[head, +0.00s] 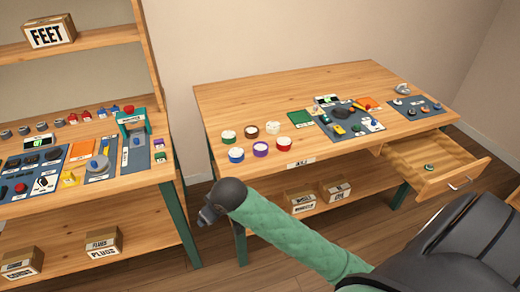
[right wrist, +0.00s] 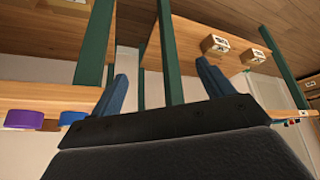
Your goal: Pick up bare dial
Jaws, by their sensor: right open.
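I cannot tell for sure which piece is the bare dial. A small round green-and-dark piece (head: 429,167) lies alone in the open drawer (head: 471,165) at the right of the table. Other small round parts sit on a blue mat (head: 437,108) above the drawer. My right gripper (head: 207,215) hangs in front of the gap between the two benches, well away from the drawer. In the right wrist view its two blue fingers (right wrist: 162,68) are spread apart with nothing between them. My left gripper is not in view.
Several paint-like pots (head: 261,150) stand at the table's left part. A second mat (head: 345,126) holds several parts. The left bench (head: 180,181) carries mats, knobs and a teal frame (head: 132,121). Boxes (head: 301,202) sit on the lower shelves. The table's back left is clear.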

